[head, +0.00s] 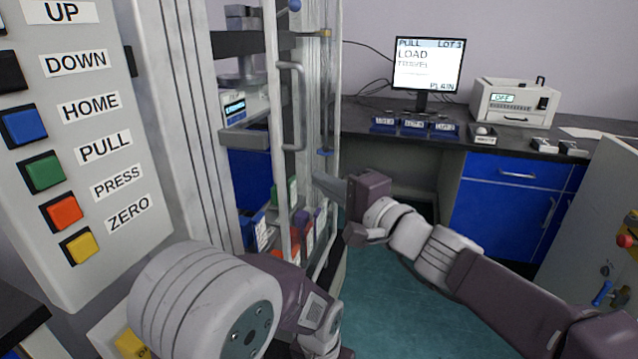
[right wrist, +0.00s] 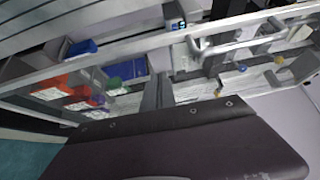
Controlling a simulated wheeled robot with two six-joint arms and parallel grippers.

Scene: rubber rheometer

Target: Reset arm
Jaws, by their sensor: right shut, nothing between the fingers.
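My right arm reaches in from the right in the head view. Its gripper (head: 322,182) is shut and empty, beside the open glazed door (head: 270,120) of the tall machine, near the door's long handle (head: 298,105). In the right wrist view the gripper's dark fingers (right wrist: 152,95) stick out past its purple body, with the door frame and handle (right wrist: 235,42) beyond them. I cannot tell whether the fingers touch the door. My left arm is folded low at the left in the head view; its fingers do not show.
A button panel (head: 80,130) with coloured keys stands close at the left. Coloured bins (head: 290,225) sit behind the door. The back bench (head: 480,146) carries a monitor (head: 428,65), blue trays (head: 413,127) and a white device (head: 515,102). A grey cabinet (head: 597,210) stands at the right. Green floor (head: 400,310) is open.

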